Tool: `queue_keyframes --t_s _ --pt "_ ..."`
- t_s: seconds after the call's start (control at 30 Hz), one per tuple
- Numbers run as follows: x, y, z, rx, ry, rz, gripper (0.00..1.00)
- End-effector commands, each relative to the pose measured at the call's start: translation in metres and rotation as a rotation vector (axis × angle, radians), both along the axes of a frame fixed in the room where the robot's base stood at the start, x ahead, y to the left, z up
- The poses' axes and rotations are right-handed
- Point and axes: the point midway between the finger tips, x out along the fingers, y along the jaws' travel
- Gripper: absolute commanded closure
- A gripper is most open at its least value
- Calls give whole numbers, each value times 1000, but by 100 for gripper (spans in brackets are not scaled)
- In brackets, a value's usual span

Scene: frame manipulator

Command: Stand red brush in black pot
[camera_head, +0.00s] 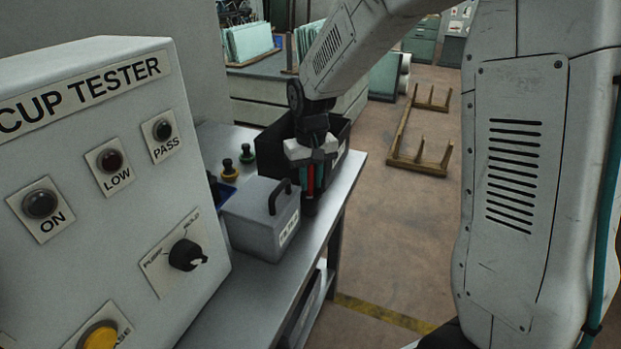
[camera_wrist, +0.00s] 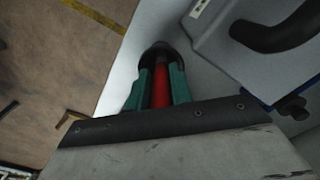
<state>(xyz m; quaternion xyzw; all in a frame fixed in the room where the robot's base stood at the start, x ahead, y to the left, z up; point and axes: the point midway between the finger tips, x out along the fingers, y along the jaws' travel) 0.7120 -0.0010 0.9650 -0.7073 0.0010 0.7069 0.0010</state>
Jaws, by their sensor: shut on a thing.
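My gripper (camera_head: 312,184) is shut on the red brush (camera_head: 318,176), whose red handle runs between the teal fingers. The wrist view shows my gripper (camera_wrist: 160,86) with the red handle (camera_wrist: 160,90) held between the fingers. A small dark round thing, apparently the black pot (camera_head: 309,207), sits right below the fingertips near the bench's right edge. It also shows in the wrist view (camera_wrist: 157,47) at the far end of the brush. The brush's lower end is hidden, so I cannot tell whether it is inside the pot.
A grey box (camera_head: 262,226) with a black handle stands close to the left of my gripper. A black bin (camera_head: 272,152) is behind it. The cup tester (camera_head: 110,190) fills the left. The bench edge (camera_head: 335,215) is close on the right.

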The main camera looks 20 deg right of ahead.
Motion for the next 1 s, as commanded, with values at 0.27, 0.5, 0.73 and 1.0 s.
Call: queue_keyframes --t_s 0.27,0.5,0.73,1.0 --pt "0 0 -2 0 -1 0 64" --pt "0 0 -2 0 -1 0 56" --pt "1 0 12 0 -5 0 56" --pt "1 0 68 0 -6 0 56"
